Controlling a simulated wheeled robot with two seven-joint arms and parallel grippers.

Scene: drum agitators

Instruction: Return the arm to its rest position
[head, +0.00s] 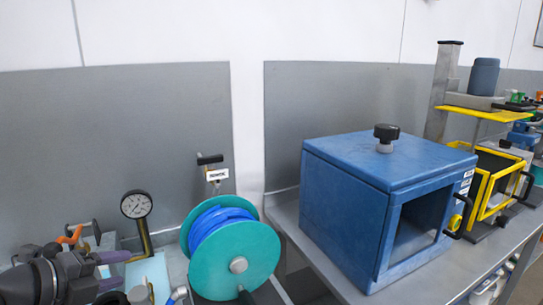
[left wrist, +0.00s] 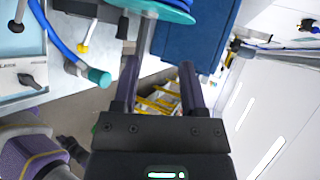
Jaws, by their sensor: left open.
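My left gripper (head: 122,270) is at the lower left of the head view, its dark purple fingers apart and pointing right, toward the hose reel. In the left wrist view the gripper (left wrist: 160,65) is open, and I see nothing held between its fingers. My left arm (head: 45,280) comes in low from the left edge.
A teal reel (head: 238,265) of blue hose stands right of the gripper. A pressure gauge (head: 136,205) stands behind the gripper. A blue box (head: 340,190) with a black knob sits on the right-hand bench. A yellow-framed machine (head: 482,185) is farther right.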

